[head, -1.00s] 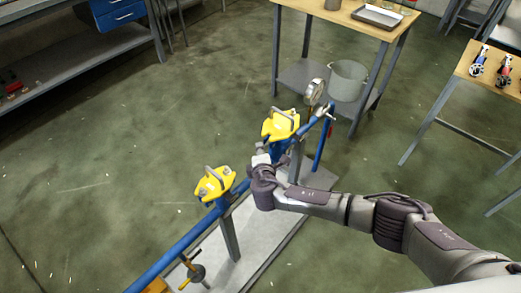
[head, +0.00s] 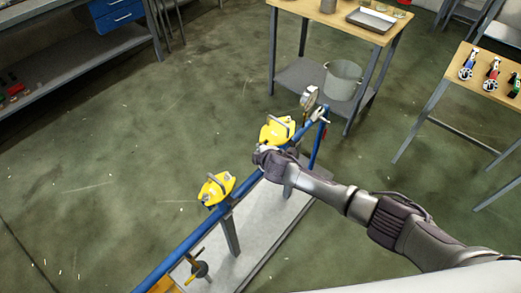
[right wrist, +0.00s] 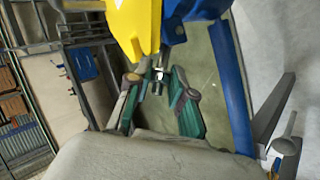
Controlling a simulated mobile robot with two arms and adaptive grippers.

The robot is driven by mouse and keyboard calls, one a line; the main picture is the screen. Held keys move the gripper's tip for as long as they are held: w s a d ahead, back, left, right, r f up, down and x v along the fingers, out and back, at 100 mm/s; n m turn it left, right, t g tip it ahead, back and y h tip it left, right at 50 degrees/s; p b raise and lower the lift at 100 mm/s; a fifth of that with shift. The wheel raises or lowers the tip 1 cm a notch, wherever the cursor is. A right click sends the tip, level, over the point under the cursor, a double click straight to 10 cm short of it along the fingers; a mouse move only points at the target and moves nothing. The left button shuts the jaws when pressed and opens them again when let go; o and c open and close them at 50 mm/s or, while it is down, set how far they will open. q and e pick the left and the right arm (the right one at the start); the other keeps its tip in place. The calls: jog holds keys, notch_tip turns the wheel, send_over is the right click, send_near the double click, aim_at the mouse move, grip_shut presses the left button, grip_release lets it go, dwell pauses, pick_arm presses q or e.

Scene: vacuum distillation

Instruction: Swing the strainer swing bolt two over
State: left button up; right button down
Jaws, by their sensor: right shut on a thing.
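Two strainers with yellow covers and bar handles sit on a blue pipe (head: 188,243): a nearer one (head: 215,189) and a farther one (head: 276,131). My right gripper (head: 261,154) is at the near side of the farther strainer, just below its yellow cover. In the right wrist view, the two green-padded fingers of this gripper (right wrist: 160,88) are shut on a small metal swing bolt (right wrist: 157,76) with a nut, beside the yellow cover (right wrist: 133,24) and blue body. Its pivot end is hard to see. My left gripper is not in view.
A pressure gauge (head: 309,97) stands beyond the farther strainer. The pipe stands on a pale base plate (head: 262,228). A wooden-topped table (head: 325,9) with a grey bucket (head: 342,80) on its lower shelf is behind. Another table (head: 488,92) holds several valves. The left floor is clear.

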jog(key=c, duration=1.2)
grip_release()
jog(key=shift+c, duration=0.2)
